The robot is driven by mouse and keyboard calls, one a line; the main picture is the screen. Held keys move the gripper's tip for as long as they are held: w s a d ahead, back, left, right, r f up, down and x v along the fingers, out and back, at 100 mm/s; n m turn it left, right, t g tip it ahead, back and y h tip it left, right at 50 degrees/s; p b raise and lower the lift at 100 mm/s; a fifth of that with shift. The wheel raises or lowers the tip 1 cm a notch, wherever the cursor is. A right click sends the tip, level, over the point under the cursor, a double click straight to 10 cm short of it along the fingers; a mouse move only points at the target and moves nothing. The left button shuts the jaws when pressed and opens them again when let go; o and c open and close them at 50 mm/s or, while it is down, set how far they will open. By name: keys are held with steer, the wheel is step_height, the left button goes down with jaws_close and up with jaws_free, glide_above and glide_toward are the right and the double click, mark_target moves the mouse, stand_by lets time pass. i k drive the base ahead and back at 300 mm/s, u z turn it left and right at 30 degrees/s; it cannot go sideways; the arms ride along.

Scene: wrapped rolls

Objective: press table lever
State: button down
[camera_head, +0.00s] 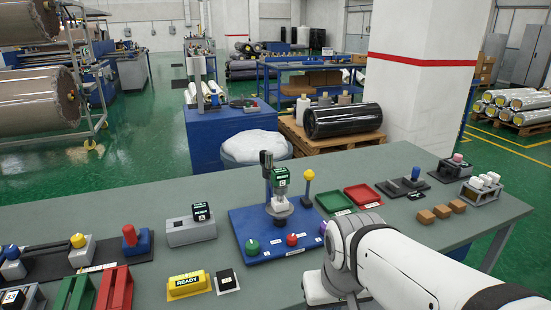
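Several lever-like parts stand on the grey table (370,245). A yellow-knobbed upright lever (308,182) stands at the back right of a blue base plate (258,227). A red-knobbed part (130,236) and a yellow-knobbed part (78,241) stand at the left. A blue-knobbed lever (415,174) stands on a dark base at the right. I cannot tell which one is the table lever. My white arm comes in from the lower right and bends near the table's front. My gripper is not visible.
Green (362,196) and red trays, tan blocks (442,211) and a yellow READY box (188,284) are on the table.

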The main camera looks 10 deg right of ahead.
mark_target(309, 174)
steer(key=z, duration=0.85)
steer(key=k, duration=0.7)
steer(key=u, duration=0.45)
steer(key=i, duration=1)
steer(key=u, duration=0.05)
